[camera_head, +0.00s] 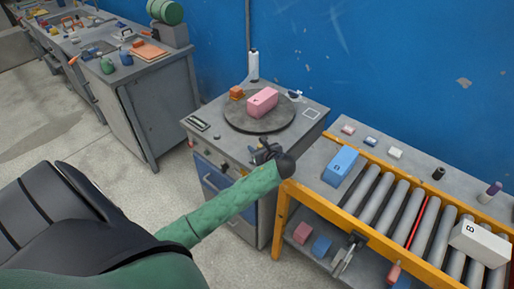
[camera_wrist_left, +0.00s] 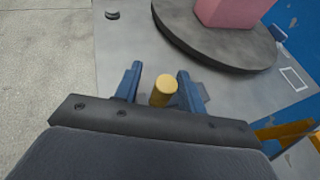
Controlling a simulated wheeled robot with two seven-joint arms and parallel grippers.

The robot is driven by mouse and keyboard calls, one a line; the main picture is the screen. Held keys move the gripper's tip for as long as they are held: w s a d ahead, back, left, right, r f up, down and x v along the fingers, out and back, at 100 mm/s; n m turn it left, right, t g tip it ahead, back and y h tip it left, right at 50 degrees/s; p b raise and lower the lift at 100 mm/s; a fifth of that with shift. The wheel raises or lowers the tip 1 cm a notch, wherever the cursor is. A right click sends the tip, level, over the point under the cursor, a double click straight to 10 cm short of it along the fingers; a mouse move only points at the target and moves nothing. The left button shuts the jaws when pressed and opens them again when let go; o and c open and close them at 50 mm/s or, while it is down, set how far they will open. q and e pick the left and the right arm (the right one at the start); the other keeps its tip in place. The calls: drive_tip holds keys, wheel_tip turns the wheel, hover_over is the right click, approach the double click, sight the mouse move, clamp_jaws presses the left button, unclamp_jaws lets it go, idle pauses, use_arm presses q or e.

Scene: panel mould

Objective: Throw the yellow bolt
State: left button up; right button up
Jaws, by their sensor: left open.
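The yellow bolt (camera_wrist_left: 164,91) shows in the left wrist view as a short upright yellow cylinder with a round top. It stands at the front of the grey bench top, between the two blue fingers of my left gripper (camera_wrist_left: 159,88). The fingers are open, with a gap on each side of the bolt. In the head view my left gripper (camera_head: 266,153) is at the front edge of the bench, and the bolt is hidden there by the gripper and arm. My right gripper is not in view.

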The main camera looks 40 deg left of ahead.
use_arm(q)
drive_tip(key=b+v, duration=0.1)
drive_tip(key=v, duration=0.5)
drive_tip(key=shift+s+d, duration=0.1)
drive_tip(key=shift+s+d+r+b, duration=0.2)
drive_tip(key=shift+s+d+b, duration=0.05)
drive_tip(key=shift+d+b, duration=0.1)
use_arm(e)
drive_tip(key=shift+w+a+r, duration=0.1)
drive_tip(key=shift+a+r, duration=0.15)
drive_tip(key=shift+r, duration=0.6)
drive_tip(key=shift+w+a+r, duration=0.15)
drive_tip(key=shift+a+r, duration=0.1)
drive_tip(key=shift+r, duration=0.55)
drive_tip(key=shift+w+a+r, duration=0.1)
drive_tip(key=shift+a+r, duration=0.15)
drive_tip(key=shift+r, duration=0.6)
